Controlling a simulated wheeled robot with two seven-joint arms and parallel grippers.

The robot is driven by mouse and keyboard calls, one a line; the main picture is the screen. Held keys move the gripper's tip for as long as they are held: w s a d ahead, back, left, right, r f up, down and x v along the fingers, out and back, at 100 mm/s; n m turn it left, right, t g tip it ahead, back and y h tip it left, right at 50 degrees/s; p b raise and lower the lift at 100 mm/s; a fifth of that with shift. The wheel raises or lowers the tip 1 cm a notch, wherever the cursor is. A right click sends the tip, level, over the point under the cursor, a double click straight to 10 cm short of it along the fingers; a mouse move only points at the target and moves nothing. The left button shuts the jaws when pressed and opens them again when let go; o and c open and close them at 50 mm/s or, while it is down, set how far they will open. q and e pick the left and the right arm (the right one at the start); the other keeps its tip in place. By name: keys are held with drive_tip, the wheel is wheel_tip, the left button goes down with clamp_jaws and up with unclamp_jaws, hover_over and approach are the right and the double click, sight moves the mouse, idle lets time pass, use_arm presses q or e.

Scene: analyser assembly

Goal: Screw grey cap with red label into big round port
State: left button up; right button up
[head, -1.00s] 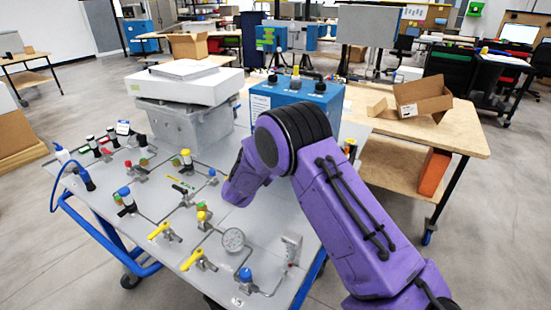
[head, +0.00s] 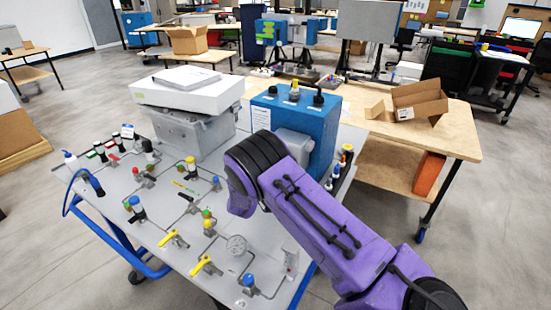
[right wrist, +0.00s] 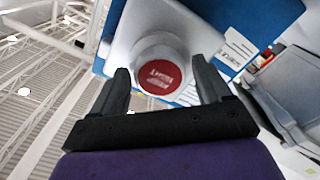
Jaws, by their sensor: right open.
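The grey round cap with a red label (right wrist: 160,75) sits against the light grey plate on the blue box (right wrist: 262,20) in the right wrist view. The label faces my camera. The port behind the cap is hidden, so I cannot tell how deep the cap sits. My right gripper (right wrist: 161,84) is open, with one finger on each side of the cap, and shows no clear contact. In the head view the blue box (head: 325,124) stands at the table's back right; my purple right arm hides the gripper and cap. My left gripper is not in view.
A grey case (head: 190,128) with a white box (head: 187,92) on top stands left of the blue box. Small bottles (head: 341,163) stand right of it.

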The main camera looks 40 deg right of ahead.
drive_tip(key=n+p, duration=0.1)
drive_tip(key=n, duration=0.8)
drive_tip(key=shift+s+n, duration=0.1)
drive_tip(key=shift+n, duration=0.3)
drive_tip(key=c, duration=1.2)
drive_tip(key=m+b, duration=0.3)
drive_tip(key=m, duration=0.5)
drive_tip(key=m+b, duration=0.3)
drive_tip(key=m, duration=0.5)
drive_tip(key=m+b, duration=0.3)
drive_tip(key=m, duration=0.5)
drive_tip(key=shift+f, duration=0.25)
drive_tip(key=o, duration=1.2)
drive_tip(key=shift+r, duration=0.1)
